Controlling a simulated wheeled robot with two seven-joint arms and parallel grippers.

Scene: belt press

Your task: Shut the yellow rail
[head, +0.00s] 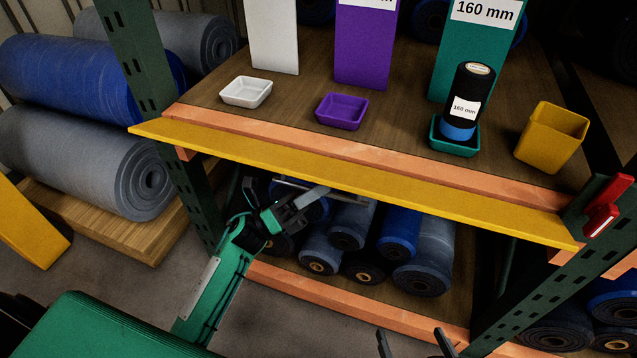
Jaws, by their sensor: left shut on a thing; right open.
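The yellow rail (420,205) is a long flat bar running across the front of the upper shelf, from beyond the left green post to the right post. A thin grey bar (352,197) runs along just below it. My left gripper (318,194) is under the rail, left of its middle, and appears shut on this grey bar; the contact is partly hidden. A red latch (602,207) sits on the right post near the rail's right end. My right gripper (413,343) is open and empty at the bottom edge, well below the rail.
On the shelf (400,129) stand a white tray (246,92), a purple tray (342,110), a teal tray (440,143) with a black roll (469,85) and a yellow bin (552,137). Rolls (423,266) fill the lower shelf. Larger rolls (90,150) lie at left.

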